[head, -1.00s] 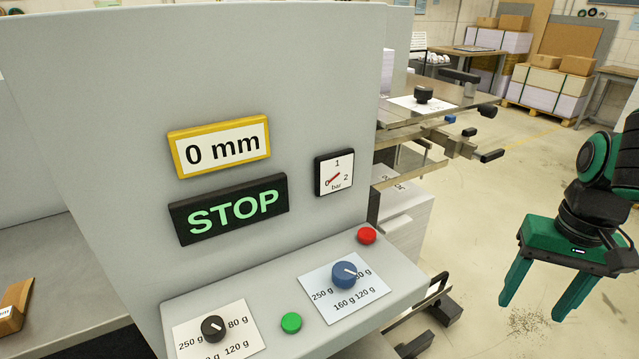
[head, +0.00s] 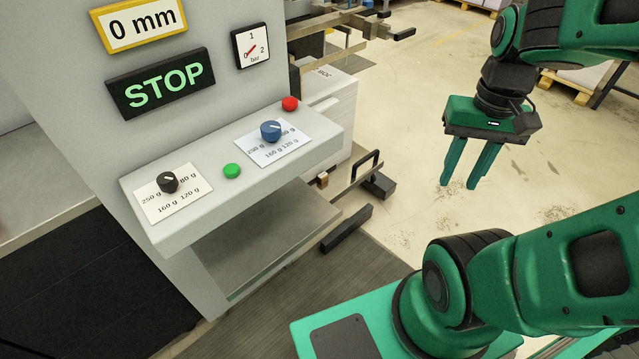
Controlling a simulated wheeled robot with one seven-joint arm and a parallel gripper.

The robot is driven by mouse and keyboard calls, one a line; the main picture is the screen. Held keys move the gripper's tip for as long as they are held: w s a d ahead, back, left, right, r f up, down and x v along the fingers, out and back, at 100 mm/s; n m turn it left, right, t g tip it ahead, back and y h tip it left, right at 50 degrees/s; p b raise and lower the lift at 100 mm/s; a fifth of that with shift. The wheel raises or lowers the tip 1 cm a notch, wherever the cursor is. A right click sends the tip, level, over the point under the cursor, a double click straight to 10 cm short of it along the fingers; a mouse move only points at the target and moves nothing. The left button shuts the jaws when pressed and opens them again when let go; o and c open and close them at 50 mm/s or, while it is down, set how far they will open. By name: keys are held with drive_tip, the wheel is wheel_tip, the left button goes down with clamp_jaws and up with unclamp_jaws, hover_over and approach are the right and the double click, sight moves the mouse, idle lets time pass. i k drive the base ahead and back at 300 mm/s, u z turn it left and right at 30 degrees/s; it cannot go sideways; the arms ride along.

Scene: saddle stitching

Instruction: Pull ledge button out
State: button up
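The ledge of the grey machine (head: 205,205) carries a red button (head: 290,104) at its far right corner and a green button (head: 232,171) near its middle. Both look like low round caps; whether either is pushed in or out I cannot tell. My gripper (head: 459,187) hangs to the right of the ledge over the floor, fingers pointing down. It is empty, its two fingers parted by a narrow gap. It touches neither button.
A blue knob (head: 270,131) sits between the buttons and a black knob (head: 168,182) at the ledge's left, each on a white card. Above are a STOP display (head: 160,86), a 0 mm display (head: 140,24) and a pressure gauge (head: 250,46). Floor between ledge and gripper is mostly clear.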

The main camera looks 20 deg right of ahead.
sight(290, 104)
drive_tip(key=u, duration=1.85)
drive_tip(key=k, duration=1.05)
drive_tip(key=z, duration=1.65)
drive_tip(key=i, duration=1.2)
